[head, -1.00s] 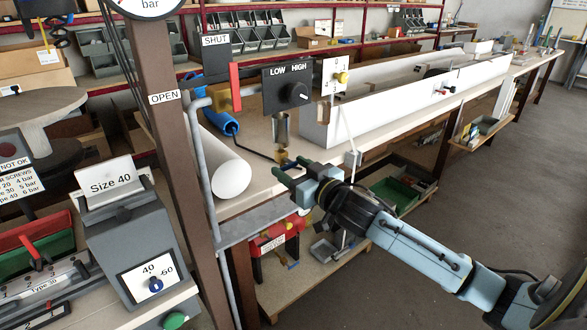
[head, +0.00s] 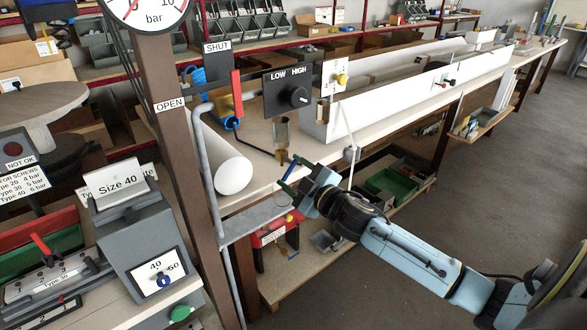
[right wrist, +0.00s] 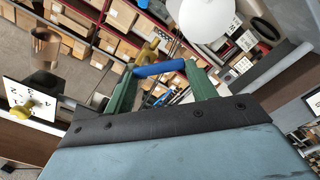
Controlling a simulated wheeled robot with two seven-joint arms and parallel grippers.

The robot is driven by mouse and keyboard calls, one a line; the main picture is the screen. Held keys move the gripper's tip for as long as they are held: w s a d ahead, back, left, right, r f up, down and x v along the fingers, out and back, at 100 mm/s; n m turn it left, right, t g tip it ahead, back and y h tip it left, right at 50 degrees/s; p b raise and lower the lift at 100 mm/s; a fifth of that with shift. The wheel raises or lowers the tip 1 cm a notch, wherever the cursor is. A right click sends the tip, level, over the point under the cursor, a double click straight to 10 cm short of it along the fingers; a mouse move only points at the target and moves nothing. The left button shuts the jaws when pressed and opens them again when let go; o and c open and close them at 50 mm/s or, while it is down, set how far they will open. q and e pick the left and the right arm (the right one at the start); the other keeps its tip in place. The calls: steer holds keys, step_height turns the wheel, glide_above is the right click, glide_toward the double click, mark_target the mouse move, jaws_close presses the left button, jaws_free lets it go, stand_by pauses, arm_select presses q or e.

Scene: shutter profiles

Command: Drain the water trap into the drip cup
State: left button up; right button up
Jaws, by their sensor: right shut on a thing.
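The water trap (head: 281,133) is a clear bowl hanging below the black LOW/HIGH panel, with a small brass fitting at its lower end. My right gripper (head: 288,178) is just below it, at the bench's front edge. In the right wrist view its green fingers (right wrist: 160,85) are shut on a short blue bar (right wrist: 160,69). A brass fitting (right wrist: 148,52) shows just behind the bar; I cannot tell whether they are joined. A brownish see-through cylinder (right wrist: 45,48) is at upper left there; I cannot tell whether it is the trap or the drip cup. My left gripper is out of view.
The LOW/HIGH panel (head: 289,91) is above the trap. A red lever (head: 237,92) is by the SHUT sign. A white roll (head: 232,175) lies left of the gripper, and a long white profile (head: 400,105) lies to the right. A lower shelf holds red and green containers.

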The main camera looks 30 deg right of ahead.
steer(key=n, duration=0.3)
steer(key=shift+d+f+n+p, duration=0.2)
steer(key=shift+f+n+p, duration=0.1)
steer(key=shift+p, duration=0.1)
steer(key=shift+d+f+n, duration=0.1)
steer(key=shift+d+n, duration=0.05)
steer(key=shift+n, duration=0.8)
steer(key=shift+d+f+n, duration=0.1)
steer(key=shift+n, duration=0.85)
steer(key=o, duration=1)
steer(key=shift+s, duration=0.1)
steer(key=s, duration=0.8)
steer(key=s+d, duration=0.1)
steer(key=s, duration=0.4)
